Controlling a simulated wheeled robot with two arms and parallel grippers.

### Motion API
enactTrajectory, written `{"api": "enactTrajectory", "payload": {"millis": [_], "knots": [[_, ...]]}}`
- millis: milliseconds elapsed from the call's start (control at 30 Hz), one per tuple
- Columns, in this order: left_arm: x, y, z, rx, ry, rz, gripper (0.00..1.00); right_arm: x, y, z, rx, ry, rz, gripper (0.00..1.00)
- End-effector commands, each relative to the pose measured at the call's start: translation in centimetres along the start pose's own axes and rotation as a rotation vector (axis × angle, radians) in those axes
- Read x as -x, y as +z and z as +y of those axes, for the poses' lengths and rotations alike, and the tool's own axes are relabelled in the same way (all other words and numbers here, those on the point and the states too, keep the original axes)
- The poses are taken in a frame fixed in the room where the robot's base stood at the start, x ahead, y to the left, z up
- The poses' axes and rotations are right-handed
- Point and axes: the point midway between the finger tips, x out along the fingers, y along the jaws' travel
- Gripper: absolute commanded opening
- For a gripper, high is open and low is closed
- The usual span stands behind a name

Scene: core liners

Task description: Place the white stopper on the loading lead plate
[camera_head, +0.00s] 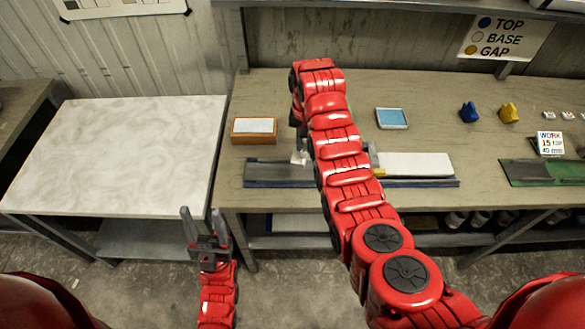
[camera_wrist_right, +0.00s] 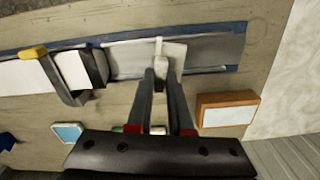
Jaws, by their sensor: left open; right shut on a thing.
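The white stopper (camera_wrist_right: 159,49) is between the fingertips of my right gripper (camera_wrist_right: 162,78), which is shut on it. In the head view the stopper (camera_head: 300,157) shows as a small pale piece below the gripper (camera_head: 299,135), partly hidden by my red arm. It is over the grey, blue-edged channel on the bench. The grey plate (camera_head: 268,173) at the channel's left end, apparently the loading lead plate, lies around and below the stopper. I cannot tell whether they touch. My left gripper (camera_head: 207,226) is open and empty, low in front of the bench.
A long white piece (camera_head: 415,164) lies in the channel's right part, beside a bracket with a yellow tip (camera_wrist_right: 33,52). A wooden box (camera_head: 254,130) and a blue tray (camera_head: 391,118) stand behind. Blue (camera_head: 469,112) and yellow (camera_head: 508,112) pieces stand right. A clear white table (camera_head: 120,150) is left.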

Motion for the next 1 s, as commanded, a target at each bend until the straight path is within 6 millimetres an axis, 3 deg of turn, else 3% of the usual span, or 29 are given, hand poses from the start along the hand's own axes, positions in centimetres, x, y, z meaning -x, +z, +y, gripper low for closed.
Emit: {"api": "enactTrajectory", "payload": {"millis": [433, 767, 1000], "knots": [[-1.8, -0.3, -0.1, 0.0, 0.0, 0.0, 0.53, -0.9, 1.3, 1.1, -0.009, 0.004, -0.003, 0.0], [-5.1, -0.9, -0.2, 0.0, 0.0, 0.0, 0.53, -2.3, 4.0, 4.5, 0.009, 0.006, 0.0, 0.0], [-8.3, -1.4, -0.4, 0.0, 0.0, 0.0, 0.53, -2.1, 7.5, 7.8, 0.103, 0.005, -0.001, 0.0]]}}
